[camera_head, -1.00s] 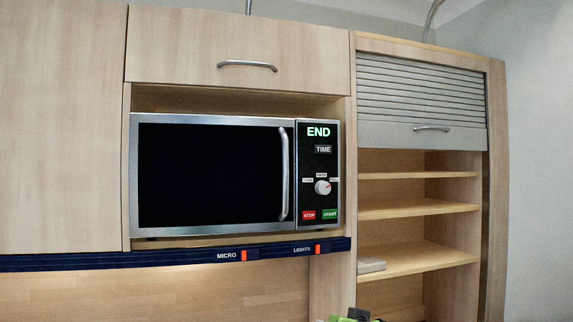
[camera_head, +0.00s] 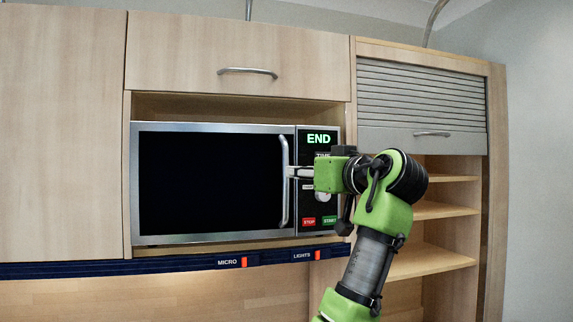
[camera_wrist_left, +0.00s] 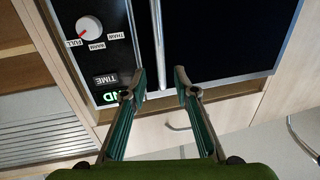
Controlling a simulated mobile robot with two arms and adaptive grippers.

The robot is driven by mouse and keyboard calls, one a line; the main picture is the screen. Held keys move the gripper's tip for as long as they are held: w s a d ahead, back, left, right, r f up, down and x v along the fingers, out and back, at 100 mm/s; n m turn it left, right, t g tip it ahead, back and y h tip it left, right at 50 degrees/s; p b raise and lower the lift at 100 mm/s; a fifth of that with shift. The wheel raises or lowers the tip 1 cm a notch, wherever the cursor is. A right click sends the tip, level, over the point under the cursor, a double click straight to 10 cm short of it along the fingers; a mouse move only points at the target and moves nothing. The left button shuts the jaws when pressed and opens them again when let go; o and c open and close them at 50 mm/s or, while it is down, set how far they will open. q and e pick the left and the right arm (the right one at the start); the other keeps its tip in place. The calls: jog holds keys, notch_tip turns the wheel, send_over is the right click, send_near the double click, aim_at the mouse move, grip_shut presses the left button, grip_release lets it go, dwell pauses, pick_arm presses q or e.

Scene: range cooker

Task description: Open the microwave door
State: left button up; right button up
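The microwave (camera_head: 215,239) sits in a cabinet niche with its black-glass door (camera_head: 210,182) shut. The door's upright silver handle (camera_head: 284,208) is at the door's right edge, beside the control panel. My left gripper (camera_head: 291,172) is level with the middle of the handle, its tips close to it, reaching in from the right. In the left wrist view the two fingers (camera_wrist_left: 160,83) are spread apart, with the handle (camera_wrist_left: 157,35) lined up in the gap between them. I cannot tell whether either finger touches it. My right gripper is not in view.
A drawer with a handle (camera_head: 247,71) is above the microwave. A roller shutter (camera_head: 420,95) and open shelves (camera_head: 440,210) are at the right, partly behind my arm. A dark blue rail (camera_head: 120,267) with switches runs below. The space before the door's left side is clear.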

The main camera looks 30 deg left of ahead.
aim_at(286, 179)
pick_arm(q)
jog(key=p+x, duration=0.3)
jog(key=x, duration=0.4)
jog(key=shift+w+a+p, duration=0.15)
jog(key=shift+a+p, duration=0.15)
jog(key=shift+a, duration=0.05)
jog(key=shift+w+a+f, duration=0.1)
jog(key=shift+w+a, duration=0.15)
jog(key=shift+a, duration=0.15)
grip_shut()
